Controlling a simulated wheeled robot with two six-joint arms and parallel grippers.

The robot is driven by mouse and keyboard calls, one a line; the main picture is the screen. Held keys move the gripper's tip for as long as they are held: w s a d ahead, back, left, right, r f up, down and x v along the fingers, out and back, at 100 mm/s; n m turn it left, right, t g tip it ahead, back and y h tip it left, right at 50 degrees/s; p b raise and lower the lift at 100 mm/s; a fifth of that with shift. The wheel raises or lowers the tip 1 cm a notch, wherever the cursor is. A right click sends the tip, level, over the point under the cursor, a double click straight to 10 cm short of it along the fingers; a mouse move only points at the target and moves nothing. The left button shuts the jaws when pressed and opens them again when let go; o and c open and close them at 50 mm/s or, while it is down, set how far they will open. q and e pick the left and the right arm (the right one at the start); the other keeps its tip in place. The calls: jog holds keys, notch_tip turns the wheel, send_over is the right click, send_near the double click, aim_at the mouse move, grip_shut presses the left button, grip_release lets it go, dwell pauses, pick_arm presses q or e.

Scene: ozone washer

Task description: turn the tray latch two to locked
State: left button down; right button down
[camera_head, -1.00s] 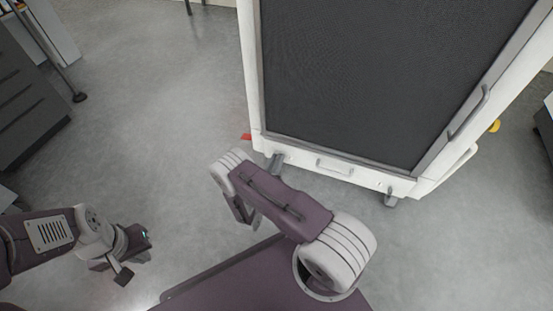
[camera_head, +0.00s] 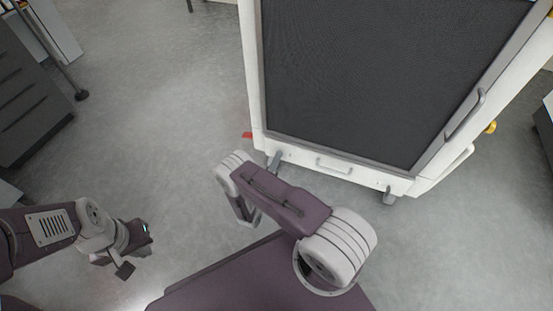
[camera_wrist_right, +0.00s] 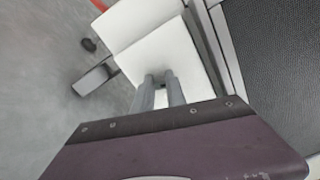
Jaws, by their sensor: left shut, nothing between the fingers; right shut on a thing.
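The white washer (camera_head: 350,178) stands at the upper right of the head view, with a dark mesh front panel (camera_head: 385,80) and a low front strip with a grey handle (camera_head: 335,167). My right gripper (camera_wrist_right: 162,88) is in the right wrist view, its two grey fingers close together against the white strip (camera_wrist_right: 155,52). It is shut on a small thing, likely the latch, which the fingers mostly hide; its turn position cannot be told. My left gripper (camera_head: 138,240) is shut and empty above the floor at the lower left.
A grey wheel foot (camera_head: 389,197) sits under the washer's right corner. A dark drawer cabinet (camera_head: 28,105) stands at the left. The grey floor (camera_head: 170,110) between is clear.

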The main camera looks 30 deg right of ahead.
jog(key=shift+n, duration=1.9)
jog(key=c, duration=1.3)
grip_release()
jog(key=shift+c, duration=0.2)
jog(key=p+v, duration=0.4)
jog(key=v, duration=0.5)
